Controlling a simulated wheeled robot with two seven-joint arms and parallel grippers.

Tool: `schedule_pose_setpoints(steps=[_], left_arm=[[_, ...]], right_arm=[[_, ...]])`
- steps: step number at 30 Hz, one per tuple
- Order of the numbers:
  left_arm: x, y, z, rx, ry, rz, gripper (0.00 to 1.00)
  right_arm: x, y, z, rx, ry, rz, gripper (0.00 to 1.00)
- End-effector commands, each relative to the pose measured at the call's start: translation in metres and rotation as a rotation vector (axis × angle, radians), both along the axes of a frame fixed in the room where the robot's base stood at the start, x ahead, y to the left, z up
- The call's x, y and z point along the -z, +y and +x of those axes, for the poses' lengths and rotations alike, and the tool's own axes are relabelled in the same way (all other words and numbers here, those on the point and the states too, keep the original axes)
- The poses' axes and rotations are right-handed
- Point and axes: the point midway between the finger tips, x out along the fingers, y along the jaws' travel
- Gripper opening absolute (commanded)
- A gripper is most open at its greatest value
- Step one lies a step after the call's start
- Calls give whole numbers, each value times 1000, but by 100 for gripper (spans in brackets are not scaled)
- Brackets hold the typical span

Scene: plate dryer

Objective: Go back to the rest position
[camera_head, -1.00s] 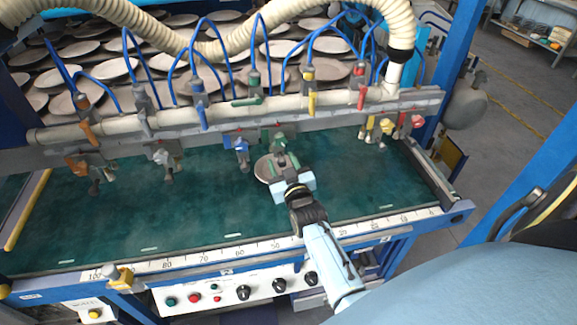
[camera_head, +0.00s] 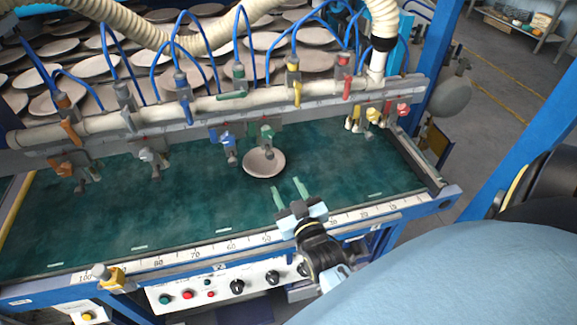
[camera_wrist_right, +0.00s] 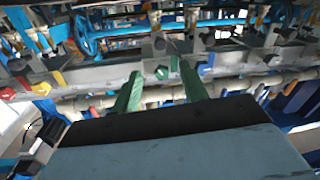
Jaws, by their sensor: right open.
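My right gripper (camera_head: 289,193) is open and empty in the head view, over the front part of the green mat. Its two green fingers point away from me, and a gap shows between them. In the right wrist view the fingers (camera_wrist_right: 162,92) also stand apart with nothing between them. A light plate (camera_head: 264,163) lies on the green mat beyond the fingertips, apart from them, under the green nozzle. My left gripper is in neither view.
A pipe rail (camera_head: 210,104) with coloured valves and nozzles crosses above the mat (camera_head: 110,215). Several plates (camera_head: 105,68) fill the area behind it. A ruler edge and control panel (camera_head: 228,287) are in front. A blue post (camera_head: 520,150) stands at right.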

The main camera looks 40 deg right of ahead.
Motion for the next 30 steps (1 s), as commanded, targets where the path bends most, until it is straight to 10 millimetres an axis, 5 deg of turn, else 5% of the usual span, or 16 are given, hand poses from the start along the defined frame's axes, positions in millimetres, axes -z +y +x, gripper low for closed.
schedule_pose_setpoints(steps=[14,20,30], left_arm=[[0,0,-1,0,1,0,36],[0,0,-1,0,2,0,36],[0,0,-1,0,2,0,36]], right_arm=[[0,0,0,-6,16,3,44],[6,5,-5,-53,186,48,44],[21,43,-65,-175,692,153,44]])
